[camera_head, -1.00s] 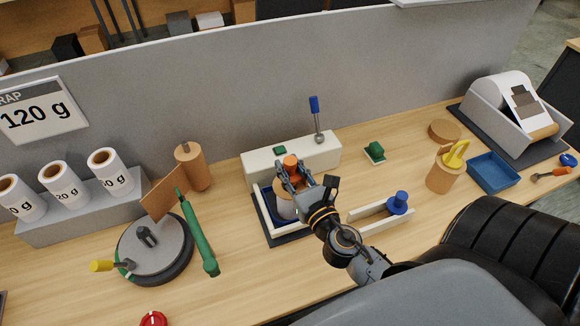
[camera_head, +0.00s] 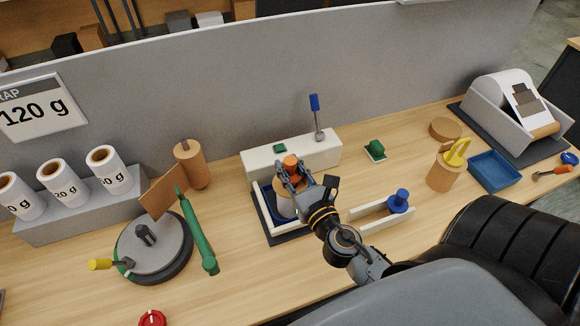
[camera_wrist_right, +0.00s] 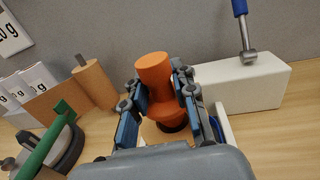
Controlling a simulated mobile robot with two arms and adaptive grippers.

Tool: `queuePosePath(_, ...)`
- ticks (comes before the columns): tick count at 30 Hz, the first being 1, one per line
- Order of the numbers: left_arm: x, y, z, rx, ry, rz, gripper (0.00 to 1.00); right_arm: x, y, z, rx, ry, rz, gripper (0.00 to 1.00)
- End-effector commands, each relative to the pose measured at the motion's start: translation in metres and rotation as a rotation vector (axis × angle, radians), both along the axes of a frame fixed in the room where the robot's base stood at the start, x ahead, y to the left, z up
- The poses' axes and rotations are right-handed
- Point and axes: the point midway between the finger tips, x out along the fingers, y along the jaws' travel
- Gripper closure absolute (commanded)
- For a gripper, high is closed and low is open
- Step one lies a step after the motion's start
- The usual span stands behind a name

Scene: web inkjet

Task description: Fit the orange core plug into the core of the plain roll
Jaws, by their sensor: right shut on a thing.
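The orange core plug (camera_head: 291,163) is upright between the fingers of my right gripper (camera_head: 292,179). In the right wrist view the plug (camera_wrist_right: 160,92) has a wide top and a narrower waist, with blue finger pads on both sides. My right gripper is shut on it. A pale roll (camera_head: 284,209), which looks like the plain roll, stands in the blue-and-white holder (camera_head: 262,212) under the gripper. The fingers hide much of the roll's top and its core. I cannot tell whether the plug's lower end touches the core. My left gripper is not in view.
A white block with a blue-handled lever (camera_head: 315,110) stands just behind the holder. White rails with a blue knob (camera_head: 398,201) lie to the right. A round turntable (camera_head: 150,245) and a green bar (camera_head: 200,235) are to the left. Labelled rolls (camera_head: 60,183) stand farther left.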

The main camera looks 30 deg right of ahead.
Motion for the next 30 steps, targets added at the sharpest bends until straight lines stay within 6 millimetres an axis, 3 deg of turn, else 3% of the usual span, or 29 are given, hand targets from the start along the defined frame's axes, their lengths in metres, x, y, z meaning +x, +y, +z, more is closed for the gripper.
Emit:
queuePosePath(21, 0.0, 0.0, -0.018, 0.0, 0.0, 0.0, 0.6, 0.0, 0.0, -0.02, 0.001, 0.001, 0.0, 0.95)
queuePosePath(22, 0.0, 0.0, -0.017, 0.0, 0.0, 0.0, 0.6, 0.0, 0.0, -0.018, 0.001, 0.001, 0.0, 0.67)
queuePosePath(25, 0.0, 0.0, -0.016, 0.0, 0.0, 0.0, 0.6, 0.0, 0.0, -0.019, 0.002, 0.002, 0.0, 0.47)
queuePosePath(30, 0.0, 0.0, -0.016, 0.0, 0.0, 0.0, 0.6, 0.0, 0.0, -0.019, 0.001, 0.002, 0.0, 0.47)
